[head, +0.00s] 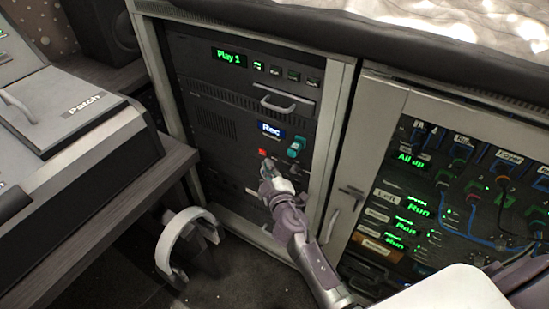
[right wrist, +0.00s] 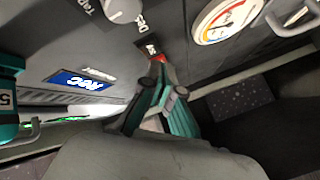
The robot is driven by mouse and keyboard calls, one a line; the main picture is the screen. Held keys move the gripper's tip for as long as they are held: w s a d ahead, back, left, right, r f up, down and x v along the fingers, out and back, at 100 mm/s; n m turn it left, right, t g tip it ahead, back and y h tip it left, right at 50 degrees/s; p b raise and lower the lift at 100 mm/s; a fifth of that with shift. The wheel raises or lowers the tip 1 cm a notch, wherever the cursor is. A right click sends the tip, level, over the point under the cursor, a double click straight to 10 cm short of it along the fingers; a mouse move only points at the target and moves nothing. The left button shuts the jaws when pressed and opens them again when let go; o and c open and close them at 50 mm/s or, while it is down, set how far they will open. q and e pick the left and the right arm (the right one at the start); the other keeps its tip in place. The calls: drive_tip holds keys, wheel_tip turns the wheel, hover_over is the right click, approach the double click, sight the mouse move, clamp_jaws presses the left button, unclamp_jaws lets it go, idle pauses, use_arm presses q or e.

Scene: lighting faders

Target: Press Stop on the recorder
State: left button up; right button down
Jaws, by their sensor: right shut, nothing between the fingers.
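The recorder (head: 228,127) is a dark panel in the left rack with a lit blue "Rec" display (head: 270,130). A small red button (head: 262,152) sits below the display, and a teal part (head: 296,147) is at its right. No Stop label is legible. My right gripper (head: 267,166) is shut and empty, just below the red button. In the right wrist view its closed fingertips (right wrist: 153,78) are close to the red button (right wrist: 159,59); I cannot tell whether they touch. The "Rec" display (right wrist: 82,82) also shows there. My left gripper is not in view.
A "Play 1" unit (head: 230,57) and a drawer handle (head: 278,104) are above the recorder. A second rack (head: 374,110) with cables stands at the right. White headphones (head: 172,243) hang by the desk (head: 150,160) at the left. A round gauge (right wrist: 226,18) is near the gripper.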

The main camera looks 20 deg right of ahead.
idle(0.6)
drive_tip(key=shift+w+d, duration=0.3)
